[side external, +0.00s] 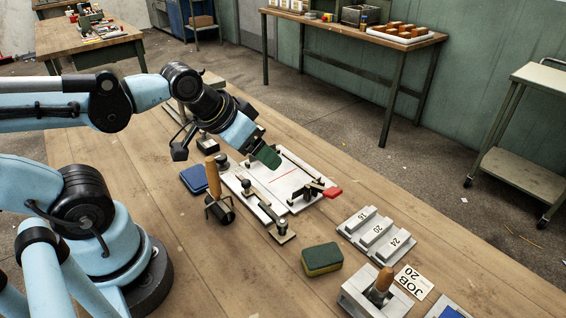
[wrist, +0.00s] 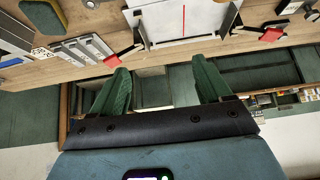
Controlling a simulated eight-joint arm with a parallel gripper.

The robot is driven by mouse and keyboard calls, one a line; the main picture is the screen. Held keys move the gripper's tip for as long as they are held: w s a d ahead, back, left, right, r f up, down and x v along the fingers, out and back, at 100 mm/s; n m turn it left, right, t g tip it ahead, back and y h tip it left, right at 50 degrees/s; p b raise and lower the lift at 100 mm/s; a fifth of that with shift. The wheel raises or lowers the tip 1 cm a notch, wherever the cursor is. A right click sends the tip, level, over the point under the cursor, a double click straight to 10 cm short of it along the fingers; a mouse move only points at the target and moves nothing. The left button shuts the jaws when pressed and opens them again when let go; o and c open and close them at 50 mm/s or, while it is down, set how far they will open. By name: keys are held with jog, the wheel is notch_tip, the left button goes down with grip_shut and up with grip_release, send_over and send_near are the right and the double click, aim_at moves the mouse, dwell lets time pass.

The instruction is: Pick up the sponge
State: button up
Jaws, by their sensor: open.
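The sponge (side external: 322,261) lies flat on the wooden table in the side view, dark green on top with a yellowish lower layer. In the wrist view the sponge (wrist: 43,17) shows at the upper left corner, partly cut off by the frame edge. My gripper (side external: 267,157) is raised above the white board, behind and to the left of the sponge, well apart from it. In the wrist view the two green fingers of my gripper (wrist: 161,65) are spread with nothing between them.
The white feeder board (side external: 313,180) with a red-handled clamp (side external: 332,192) lies below my gripper. Numbered grey blocks (side external: 376,235) stand right of the sponge. A grey holder with a wooden-handled tool (side external: 379,287) and a JOB 20 card (side external: 413,282) stand in front. A wooden-handled roller (side external: 214,180) stands left.

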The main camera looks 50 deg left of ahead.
jog(key=w+d+m+g+h, duration=0.15)
jog(key=d+g, duration=0.25)
jog(key=d, duration=0.5)
jog(key=m+g+y, duration=0.2)
jog(key=m+g, duration=0.1)
send_over(325, 254)
jog(key=f, duration=0.2)
jog(key=shift+h, duration=0.25)
notch_tip(325, 254, down, 6)
jog(key=shift+s+d+r, duration=0.1)
jog(key=shift+d+r, duration=0.05)
jog(key=shift+r, duration=0.1)
jog(key=shift+a+f, duration=0.2)
jog(key=shift+f, duration=2.85)
jog(key=shift+c, duration=0.2)
jog(key=c, duration=1.2)
jog(key=shift+r, duration=0.1)
